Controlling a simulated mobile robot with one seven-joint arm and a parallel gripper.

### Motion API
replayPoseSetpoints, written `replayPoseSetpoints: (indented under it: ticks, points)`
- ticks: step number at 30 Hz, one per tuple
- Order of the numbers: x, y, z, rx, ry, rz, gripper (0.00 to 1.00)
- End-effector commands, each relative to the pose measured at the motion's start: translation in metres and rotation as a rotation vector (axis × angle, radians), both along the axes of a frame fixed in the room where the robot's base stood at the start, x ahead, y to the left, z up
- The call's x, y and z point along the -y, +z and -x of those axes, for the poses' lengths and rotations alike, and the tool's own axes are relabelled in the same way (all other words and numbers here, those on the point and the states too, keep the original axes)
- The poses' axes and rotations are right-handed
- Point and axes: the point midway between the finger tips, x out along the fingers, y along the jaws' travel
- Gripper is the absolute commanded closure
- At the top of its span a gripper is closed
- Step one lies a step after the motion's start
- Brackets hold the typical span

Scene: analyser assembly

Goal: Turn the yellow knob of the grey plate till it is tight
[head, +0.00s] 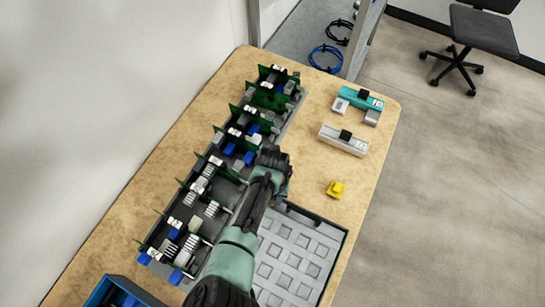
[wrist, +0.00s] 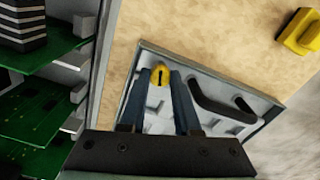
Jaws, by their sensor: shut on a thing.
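The yellow knob (wrist: 161,75) sits near the far corner of the grey plate (wrist: 212,79) in the wrist view. My gripper (wrist: 162,82) has its two dark fingers closed on the knob from either side. The knob's slotted top shows between the fingertips. In the head view the grey plate (head: 323,219), with rows of square pads, lies on the table beside my arm. There my arm hides the knob and my fingertips. How tight the knob is cannot be seen.
A black curved bar (wrist: 222,108) shows over the plate. A loose yellow part (head: 335,189) lies beyond the plate. A rack of green boards (head: 225,155) stands left of my arm. Grey (head: 344,139) and teal (head: 360,100) modules lie farther back. Bare tabletop surrounds the yellow part.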

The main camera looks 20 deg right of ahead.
Motion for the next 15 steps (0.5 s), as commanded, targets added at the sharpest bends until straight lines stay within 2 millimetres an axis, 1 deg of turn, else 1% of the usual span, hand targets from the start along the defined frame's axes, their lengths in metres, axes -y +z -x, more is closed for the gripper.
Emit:
replayPoseSetpoints:
  ticks: [1, 15]
  points:
    - [-0.0011, 0.0008, -0.0060, 0.013, -0.024, 0.001, 1.00]
    - [0.0002, -0.0004, -0.0047, 0.011, -0.228, 0.003, 1.00]
